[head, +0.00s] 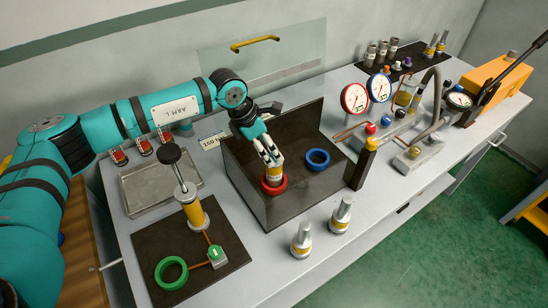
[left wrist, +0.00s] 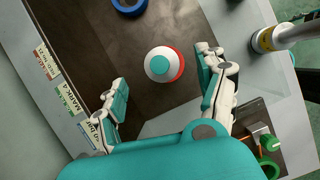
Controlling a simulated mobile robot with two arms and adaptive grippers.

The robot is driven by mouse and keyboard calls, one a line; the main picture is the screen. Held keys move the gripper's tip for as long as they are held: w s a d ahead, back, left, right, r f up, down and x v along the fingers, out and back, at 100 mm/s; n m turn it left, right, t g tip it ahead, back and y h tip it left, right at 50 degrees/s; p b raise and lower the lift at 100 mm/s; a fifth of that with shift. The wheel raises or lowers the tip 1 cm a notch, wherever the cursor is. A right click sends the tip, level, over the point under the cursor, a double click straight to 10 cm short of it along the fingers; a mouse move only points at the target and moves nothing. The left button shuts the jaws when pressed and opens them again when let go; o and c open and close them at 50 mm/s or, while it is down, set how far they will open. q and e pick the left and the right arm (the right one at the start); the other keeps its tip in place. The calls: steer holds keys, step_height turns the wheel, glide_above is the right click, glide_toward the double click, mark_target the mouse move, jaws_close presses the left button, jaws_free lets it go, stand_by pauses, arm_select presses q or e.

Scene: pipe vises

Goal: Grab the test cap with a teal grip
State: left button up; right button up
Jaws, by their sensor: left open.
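My left gripper (head: 271,157) is open and points down just above the cap. In the left wrist view its fingers lie to either side of the cap, apart from it. My right gripper is out of view.
The dark box (head: 238,190) has upright walls around the cap. A blue ring (head: 317,159) lies beside it. Two metal caps (head: 302,240) stand at the bench's front. A hand pump (head: 193,212) and a green ring (head: 171,273) are left; gauges (head: 355,97) are right.

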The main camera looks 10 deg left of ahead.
mark_target(274, 159)
arm_select(q)
steer(key=p+x, duration=0.2)
steer(key=x, duration=0.1)
steer(key=shift+w+d+f, duration=0.1)
steer(key=shift+d+f, duration=0.1)
steer(key=shift+f, duration=0.05)
steer(key=shift+w+d+f, duration=0.1)
steer(key=shift+f, duration=0.25)
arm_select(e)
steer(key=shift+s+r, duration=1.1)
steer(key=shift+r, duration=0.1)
arm_select(q)
steer(key=shift+c, duration=0.4)
steer(key=shift+c, duration=1.1)
steer(key=c, duration=1)
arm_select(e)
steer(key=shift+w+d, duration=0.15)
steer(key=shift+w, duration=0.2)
arm_select(q)
steer(key=shift+r, duration=0.1)
